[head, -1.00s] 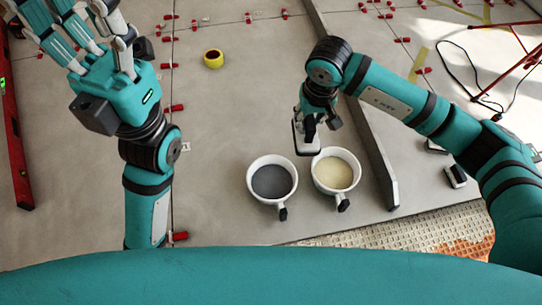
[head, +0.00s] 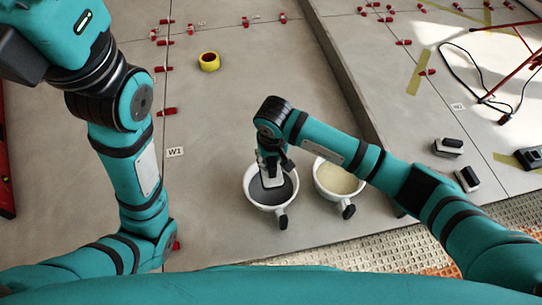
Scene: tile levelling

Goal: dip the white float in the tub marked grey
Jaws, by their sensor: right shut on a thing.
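My right gripper (head: 271,168) points down over the tub of grey paste (head: 256,199), just inside its rim as seen from above. It is shut on the white float (head: 267,185), which is largely hidden by the fingers. The float's lower part is at the grey surface; I cannot tell how deep it sits. A second white tub with cream paste (head: 338,180) stands to the right. No marking is readable on either tub. My left gripper's body shows at the upper left; its fingers are outside the picture.
Two dark-handled blocks (head: 448,147) (head: 467,179) and a dark item (head: 528,157) lie at the right. A yellow tape roll (head: 209,61) is farther back. A long raised edge (head: 345,75) runs behind the cream tub.

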